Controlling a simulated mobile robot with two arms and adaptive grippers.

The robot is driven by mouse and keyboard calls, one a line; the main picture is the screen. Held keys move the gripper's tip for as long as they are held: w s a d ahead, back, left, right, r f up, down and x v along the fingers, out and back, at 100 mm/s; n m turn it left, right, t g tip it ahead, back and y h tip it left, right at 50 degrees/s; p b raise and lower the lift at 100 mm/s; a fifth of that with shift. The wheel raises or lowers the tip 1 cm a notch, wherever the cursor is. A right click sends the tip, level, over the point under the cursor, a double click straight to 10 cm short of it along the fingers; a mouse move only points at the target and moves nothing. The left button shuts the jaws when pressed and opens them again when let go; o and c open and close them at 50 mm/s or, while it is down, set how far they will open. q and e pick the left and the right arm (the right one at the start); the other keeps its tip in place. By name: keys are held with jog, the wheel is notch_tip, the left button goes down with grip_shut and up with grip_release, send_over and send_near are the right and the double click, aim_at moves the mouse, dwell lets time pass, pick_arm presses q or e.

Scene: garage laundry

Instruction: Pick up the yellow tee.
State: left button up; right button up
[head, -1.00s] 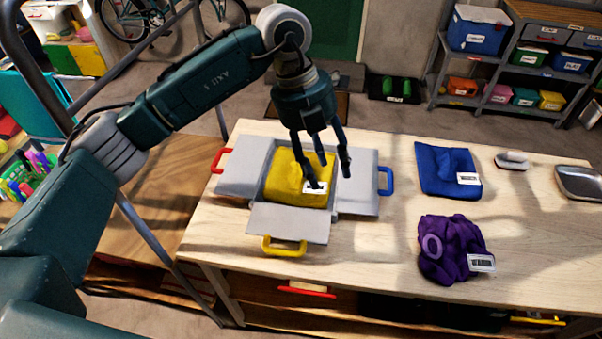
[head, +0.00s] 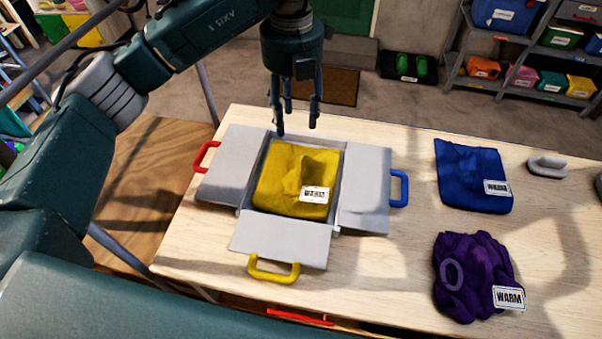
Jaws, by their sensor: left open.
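The yellow tee (head: 283,172) lies folded on the grey folding board (head: 363,190), in its middle panel, with a white tag on it. The board's flaps lie open on the table, with red, blue and yellow handles. My left gripper (head: 297,122) points down over the far edge of the board, behind the tee in the picture. Its fingers are apart with nothing between them. It looks to be above the cloth and not touching it. My right gripper is not in view.
A blue folded garment (head: 470,170) and a crumpled purple garment (head: 468,275) with a "WARM" tag lie on the table to the right. A grey brush-like object (head: 547,166) lies beyond. The wooden table (head: 390,255) is clear around the board.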

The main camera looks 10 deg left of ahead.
pick_arm(q)
jog(key=b, duration=0.4)
send_over(296, 165)
notch_tip(296, 165, down, 4)
jog(key=f, duration=0.1)
notch_tip(296, 165, down, 4)
jog(key=shift+s+a+f+p, duration=0.1)
jog(key=shift+f+p, duration=0.1)
jog(key=shift+p, duration=0.6)
notch_tip(296, 165, down, 6)
jog(key=shift+r+p, duration=0.25)
jog(key=shift+p, duration=0.9)
jog(key=shift+f, duration=0.2)
grip_shut()
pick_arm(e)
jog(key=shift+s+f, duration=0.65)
